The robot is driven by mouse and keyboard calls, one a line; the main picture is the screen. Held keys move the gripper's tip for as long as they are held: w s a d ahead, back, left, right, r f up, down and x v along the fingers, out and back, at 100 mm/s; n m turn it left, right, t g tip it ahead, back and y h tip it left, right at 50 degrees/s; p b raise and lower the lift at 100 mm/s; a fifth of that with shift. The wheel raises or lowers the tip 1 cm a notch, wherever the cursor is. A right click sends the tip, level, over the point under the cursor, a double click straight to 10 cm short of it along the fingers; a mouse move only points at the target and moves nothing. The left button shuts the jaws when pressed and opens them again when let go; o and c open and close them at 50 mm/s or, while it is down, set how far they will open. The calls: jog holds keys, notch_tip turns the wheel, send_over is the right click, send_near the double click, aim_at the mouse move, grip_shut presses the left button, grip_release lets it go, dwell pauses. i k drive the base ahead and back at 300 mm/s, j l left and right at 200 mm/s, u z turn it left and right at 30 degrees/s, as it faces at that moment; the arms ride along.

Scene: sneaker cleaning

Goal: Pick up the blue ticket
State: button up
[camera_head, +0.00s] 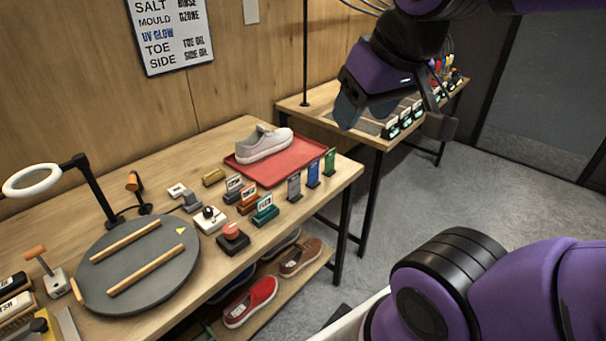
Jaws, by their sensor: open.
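The blue ticket (313,173) stands upright near the right front of the wooden workbench (340,178). It is between a grey ticket (294,187) on its left and a green ticket (330,161) on its right, with small gaps between them. My gripper (396,117) hangs in the air at the upper right, above and to the right of the tickets, well apart from them. Its jaws are open, and I see nothing between them.
A red tray (262,175) with a pale sneaker (264,144) lies behind the tickets. Labelled blocks and a red button (232,231) stand to the left. A round grey turntable (140,265) is farther left. A second table (322,100) stands behind; shoes are on the lower shelf.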

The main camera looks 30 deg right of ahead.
aim_at(312, 176)
jog(key=l, duration=1.4)
